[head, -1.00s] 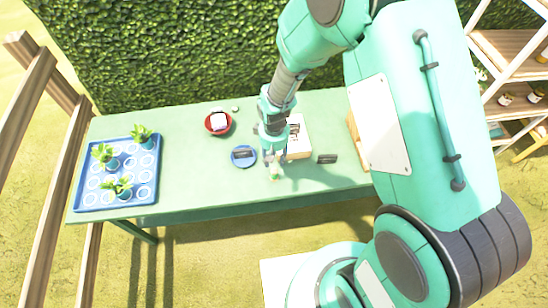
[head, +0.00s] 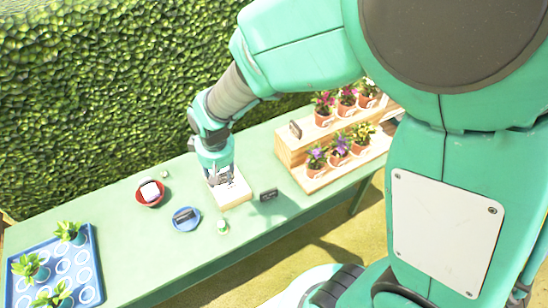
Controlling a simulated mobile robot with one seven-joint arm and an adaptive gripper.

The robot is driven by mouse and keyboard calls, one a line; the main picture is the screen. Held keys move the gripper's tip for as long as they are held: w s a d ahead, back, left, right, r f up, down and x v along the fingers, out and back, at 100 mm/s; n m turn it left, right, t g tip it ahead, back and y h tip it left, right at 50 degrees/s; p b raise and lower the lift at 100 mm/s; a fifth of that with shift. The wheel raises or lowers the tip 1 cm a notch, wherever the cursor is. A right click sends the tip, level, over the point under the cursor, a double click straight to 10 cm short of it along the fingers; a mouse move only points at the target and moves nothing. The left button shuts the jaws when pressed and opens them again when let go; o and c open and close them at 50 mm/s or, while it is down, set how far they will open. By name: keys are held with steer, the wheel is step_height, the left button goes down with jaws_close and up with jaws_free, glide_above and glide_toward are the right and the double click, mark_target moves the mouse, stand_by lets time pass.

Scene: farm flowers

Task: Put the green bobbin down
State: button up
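A small pale green and white object, which looks like the green bobbin (head: 222,227), stands on the green table (head: 125,243) near its front edge, just right of a blue dish (head: 186,219). My gripper (head: 220,179) points down over a pale wooden box (head: 236,194), behind and apart from the bobbin. The fingers are small and partly lost against the dark markings on the box, so their opening is unclear. I see nothing held between them.
A red bowl (head: 150,193) with a white item stands left of the blue dish. A small dark sign (head: 269,195) stands right of the box. A tiered wooden stand (head: 290,151) holds several potted flowers. A blue tray (head: 88,262) with seedlings lies at front left.

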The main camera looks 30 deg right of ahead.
steer(key=s+d+r+m+t, duration=0.1)
steer(key=s+d+r, duration=0.3)
steer(key=s+r, duration=0.5)
steer(key=s+d+r+m+t, duration=0.2)
steer(key=s+d+r, duration=0.2)
steer(key=s+r, duration=0.6)
step_height(320, 180, up, 4)
steer(key=shift+s+r+t, duration=0.2)
steer(key=shift+t, duration=0.1)
steer(key=shift+f+b, duration=1.7)
steer(key=shift+f, duration=0.05)
